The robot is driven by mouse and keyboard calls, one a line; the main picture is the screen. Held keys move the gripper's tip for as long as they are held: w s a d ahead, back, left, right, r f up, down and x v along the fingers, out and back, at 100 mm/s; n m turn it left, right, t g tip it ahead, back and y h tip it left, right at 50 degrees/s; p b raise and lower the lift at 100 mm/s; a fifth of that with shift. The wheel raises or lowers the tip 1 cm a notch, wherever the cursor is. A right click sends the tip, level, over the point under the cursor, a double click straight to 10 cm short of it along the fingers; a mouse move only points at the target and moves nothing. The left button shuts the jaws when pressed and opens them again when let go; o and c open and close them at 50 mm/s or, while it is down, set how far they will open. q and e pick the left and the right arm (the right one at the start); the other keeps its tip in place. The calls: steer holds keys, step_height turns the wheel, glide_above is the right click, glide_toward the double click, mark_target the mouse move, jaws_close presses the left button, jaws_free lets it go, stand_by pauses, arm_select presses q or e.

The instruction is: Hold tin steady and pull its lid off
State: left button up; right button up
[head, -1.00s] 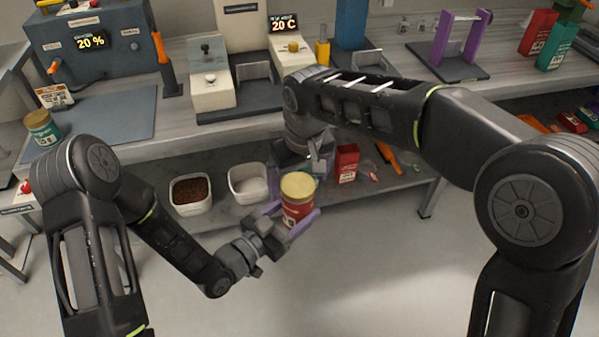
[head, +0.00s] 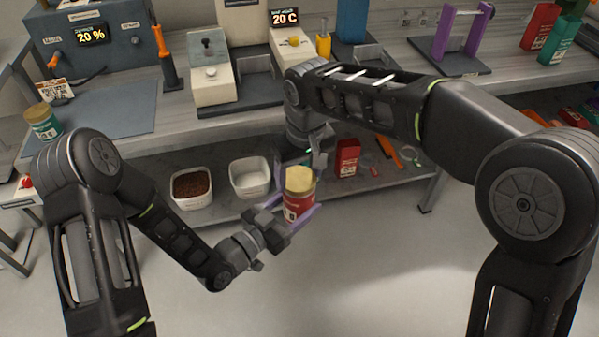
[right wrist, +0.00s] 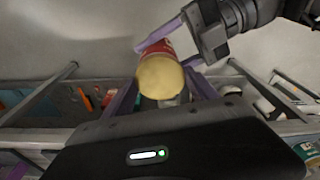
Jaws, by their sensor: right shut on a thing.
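The tin (head: 297,208) is red with a pale label and a tan-yellow lid (head: 299,180). It stands upright in the air in front of the lower shelf. My left gripper (head: 294,216) is shut on the tin's body, with a purple finger on each side. My right gripper (head: 302,172) is at the lid from behind, and its fingertips are partly hidden in the head view. In the right wrist view the lid (right wrist: 160,77) lies between the purple fingers of my right gripper (right wrist: 160,84), which is shut on it. The lid sits on the tin with no gap that I can see.
On the lower shelf are a tub of brown grains (head: 191,188), a white tub (head: 249,177) and a red box (head: 347,157). A teal tin (head: 43,122) stands on the bench at left. Machines line the bench's back. The floor in front is clear.

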mark_target(300, 179)
steer(key=shift+c, duration=0.9)
steer(key=shift+r, duration=0.3)
steer(key=shift+r, duration=0.85)
steer(key=shift+r, duration=0.1)
steer(key=shift+r, duration=1.9)
